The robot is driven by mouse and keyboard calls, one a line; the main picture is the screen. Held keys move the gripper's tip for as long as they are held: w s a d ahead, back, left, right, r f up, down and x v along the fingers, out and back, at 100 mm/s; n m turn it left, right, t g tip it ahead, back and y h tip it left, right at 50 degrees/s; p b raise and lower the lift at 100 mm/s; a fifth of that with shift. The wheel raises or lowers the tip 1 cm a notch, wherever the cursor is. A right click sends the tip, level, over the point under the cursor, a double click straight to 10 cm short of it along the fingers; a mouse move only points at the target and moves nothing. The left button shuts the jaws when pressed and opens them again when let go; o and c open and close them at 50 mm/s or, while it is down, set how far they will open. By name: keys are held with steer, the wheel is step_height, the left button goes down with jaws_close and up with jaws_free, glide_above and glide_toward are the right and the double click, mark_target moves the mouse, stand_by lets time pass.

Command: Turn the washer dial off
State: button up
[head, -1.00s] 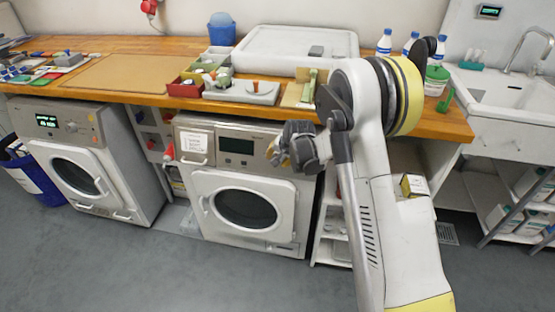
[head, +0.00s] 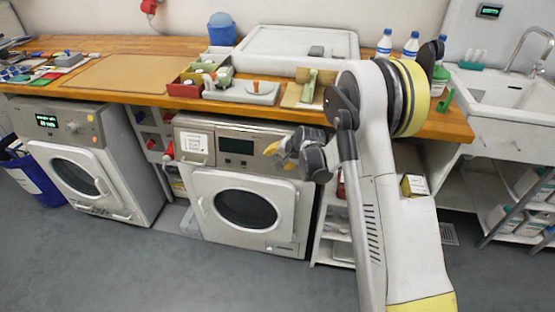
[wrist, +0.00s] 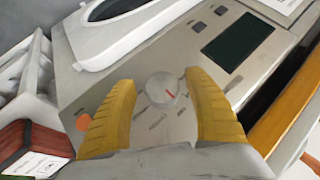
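The right washer (head: 245,190) is white and grey with a shut round door and a dark display (head: 236,146). Its dial (wrist: 162,88) is a round pale knob with a red pointer line, seen on the control panel in the wrist view; printed marks surround it. My gripper (head: 276,157) is at the right part of this panel. In the wrist view, my gripper (wrist: 160,108) is open, its yellow fingers on either side of the dial with gaps showing. Whether the fingertips reach the knob's depth is unclear. In the head view the gripper hides the dial.
An orange button (wrist: 82,122) is beside the left finger in the wrist view. A second machine (head: 75,160) with a lit display stands at left. The wooden worktop (head: 135,98) overhangs both machines. An open shelf (head: 335,220) is right of the right washer.

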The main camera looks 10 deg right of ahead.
steer(key=shift+r, duration=0.1)
steer(key=v, duration=1.2)
steer(key=s+a+r+n+h, duration=0.1)
steer(key=s+a+r+n, duration=0.25)
steer(key=s+r, duration=1.05)
steer(key=s+n+h, duration=0.1)
steer(key=s+n, duration=0.3)
steer(key=s, duration=1.3)
steer(key=shift+s+d+h, duration=0.3)
steer(key=shift+s, duration=0.1)
steer(key=shift+w+f+n, duration=0.1)
steer(key=shift+f+n, duration=0.05)
steer(key=shift+n, duration=0.1)
